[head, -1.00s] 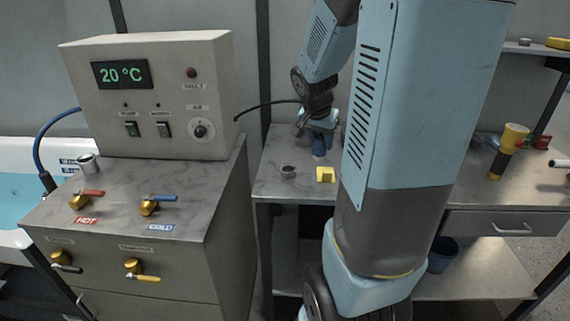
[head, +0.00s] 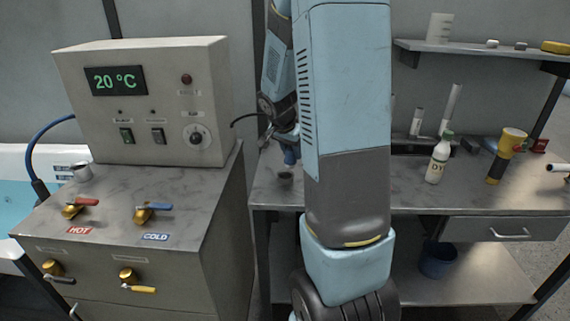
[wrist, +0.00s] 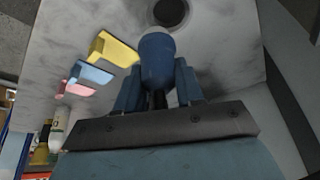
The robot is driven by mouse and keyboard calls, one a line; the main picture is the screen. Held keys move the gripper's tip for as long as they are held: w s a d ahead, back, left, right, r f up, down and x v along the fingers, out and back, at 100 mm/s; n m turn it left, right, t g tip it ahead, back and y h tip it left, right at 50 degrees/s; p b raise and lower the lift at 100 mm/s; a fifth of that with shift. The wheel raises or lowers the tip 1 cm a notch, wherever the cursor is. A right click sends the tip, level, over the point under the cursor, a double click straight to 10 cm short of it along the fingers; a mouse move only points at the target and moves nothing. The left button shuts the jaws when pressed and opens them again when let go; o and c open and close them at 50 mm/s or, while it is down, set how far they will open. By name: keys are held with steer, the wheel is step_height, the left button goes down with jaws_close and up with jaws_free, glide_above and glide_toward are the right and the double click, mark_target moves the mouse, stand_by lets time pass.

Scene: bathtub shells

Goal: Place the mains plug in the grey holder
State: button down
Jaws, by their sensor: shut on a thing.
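The blue mains plug (wrist: 157,62) with a pale end is between the blue fingers of my gripper (wrist: 158,85), which is shut on it. In the head view the plug (head: 290,157) hangs over the left end of the grey bench, partly hidden by my arm. The small round grey holder (head: 286,177) stands on the bench just below the plug. In the wrist view the holder's dark round opening (wrist: 171,12) lies just beyond the plug's pale end. The plug appears above the holder and apart from it.
Yellow (wrist: 113,48), blue (wrist: 90,72) and pink (wrist: 77,89) bracket-like pieces stand beside the holder. A control box (head: 148,105) on a cabinet is to the left, with a black cable (head: 247,116) running towards my gripper. A white bottle (head: 438,160) and a yellow torch (head: 506,155) stand right.

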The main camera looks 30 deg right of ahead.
steer(key=shift+w+a+f, duration=0.15)
steer(key=shift+w+f, duration=0.45)
steer(key=shift+f, duration=0.2)
steer(key=shift+w+a+f, duration=0.1)
steer(key=shift+w+f, duration=0.5)
steer(key=shift+f, duration=1.6)
steer(key=c, duration=0.6)
jaws_free()
steer(key=shift+c, duration=0.2)
steer(key=shift+r, duration=0.1)
steer(key=s+a+r+n+t+y, duration=0.1)
steer(key=s+a+r+n, duration=0.1)
steer(key=s+a+r, duration=0.35)
steer(key=s+a+r+n, duration=0.2)
steer(key=s+r, duration=0.1)
steer(key=r, duration=0.5)
steer(key=s+a+r+n+t+y, duration=0.1)
steer(key=s+a+r, duration=0.3)
steer(key=r, duration=0.3)
steer(key=s+a+r+n+y, duration=0.1)
steer(key=s+a+r+n, duration=0.1)
steer(key=s+a+n, duration=0.2)
steer(key=s+a+r+n+t+y, duration=0.1)
steer(key=s+a+n, duration=0.3)
steer(key=s, duration=0.5)
steer(key=shift+s+a+r+t, duration=0.2)
steer(key=shift+r+t, duration=0.1)
steer(key=shift+r, duration=0.25)
